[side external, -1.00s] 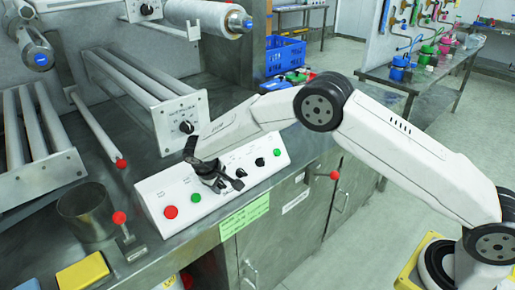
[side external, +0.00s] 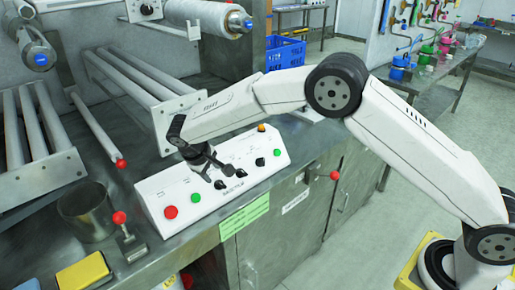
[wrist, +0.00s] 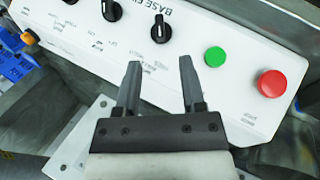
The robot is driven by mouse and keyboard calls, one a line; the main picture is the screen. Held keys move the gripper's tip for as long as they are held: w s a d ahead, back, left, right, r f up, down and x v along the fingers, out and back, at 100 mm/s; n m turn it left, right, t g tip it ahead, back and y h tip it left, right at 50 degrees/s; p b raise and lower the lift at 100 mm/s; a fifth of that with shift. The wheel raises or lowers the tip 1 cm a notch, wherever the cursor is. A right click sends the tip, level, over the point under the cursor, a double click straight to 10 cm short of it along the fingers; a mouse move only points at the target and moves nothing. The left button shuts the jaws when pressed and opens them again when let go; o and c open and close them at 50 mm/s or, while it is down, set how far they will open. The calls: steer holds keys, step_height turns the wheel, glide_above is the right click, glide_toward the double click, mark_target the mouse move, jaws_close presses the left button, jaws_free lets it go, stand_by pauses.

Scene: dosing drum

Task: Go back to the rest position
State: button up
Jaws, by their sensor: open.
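My gripper (side external: 223,177) hangs over the white control panel in the side view, its fingers pointing down at the panel's middle. In the wrist view my gripper (wrist: 158,75) shows two dark fingers spread apart with nothing between them. The control panel (side external: 160,190) carries a red button (side external: 170,212), a green button (side external: 195,198) and black knobs. In the wrist view the red button (wrist: 272,83) and green button (wrist: 215,57) lie to the right of the fingers. A black knob (wrist: 160,30) lies beyond the fingertips. The gap between fingertips and panel is hard to judge.
A metal cup (side external: 88,210), a red-knobbed lever (side external: 120,218) and a yellow block (side external: 83,271) stand on the bench left of the panel. Metal rollers (side external: 135,75) rise behind it. A blue crate (side external: 285,54) stands at the back. The floor beyond the bench is open.

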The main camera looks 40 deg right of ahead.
steer(key=shift+r, duration=0.1)
stand_by(0.3)
steer(key=s+d+r+m+y, duration=0.1)
steer(key=s+d, duration=0.3)
steer(key=s, duration=0.5)
steer(key=s+d+r+m+y, duration=0.1)
steer(key=s+d+y, duration=0.1)
steer(key=s+d, duration=0.3)
steer(key=s+d+m+t+y, duration=0.1)
steer(key=s+d, duration=0.3)
steer(key=s, duration=1)
steer(key=shift+d+r+m+y, duration=0.35)
steer(key=shift+r+m+y, duration=0.05)
steer(key=shift+w, duration=0.1)
